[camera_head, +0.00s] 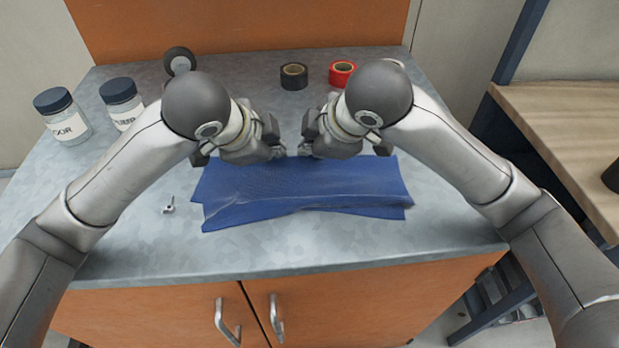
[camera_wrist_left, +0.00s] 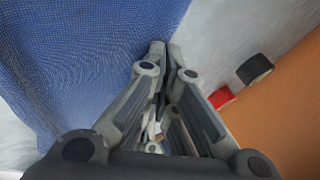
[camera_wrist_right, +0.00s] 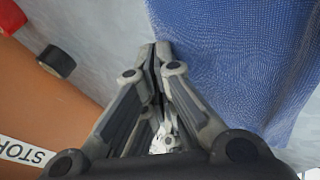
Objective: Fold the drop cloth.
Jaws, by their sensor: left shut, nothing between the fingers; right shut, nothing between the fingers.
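The blue drop cloth (camera_head: 300,193) lies on the grey metal counter in the head view, wider than deep, with a layer edge running along its front and corners sticking out unevenly. It also shows in the left wrist view (camera_wrist_left: 80,60) and the right wrist view (camera_wrist_right: 250,60). My left gripper (camera_head: 280,153) is shut and empty at the cloth's far edge, left of its middle. My right gripper (camera_head: 304,151) is shut and empty close beside it, to the right. The wrist views show both fingertip pairs together at the cloth's edge. The grippers hide part of the far edge.
On the counter (camera_head: 150,245) stand two dark-lidded jars (camera_head: 66,118) at the left. A black tape roll (camera_head: 293,77) and a red one (camera_head: 341,73) lie at the back. A small metal piece (camera_head: 169,205) lies left of the cloth. A wooden bench (camera_head: 570,130) stands right.

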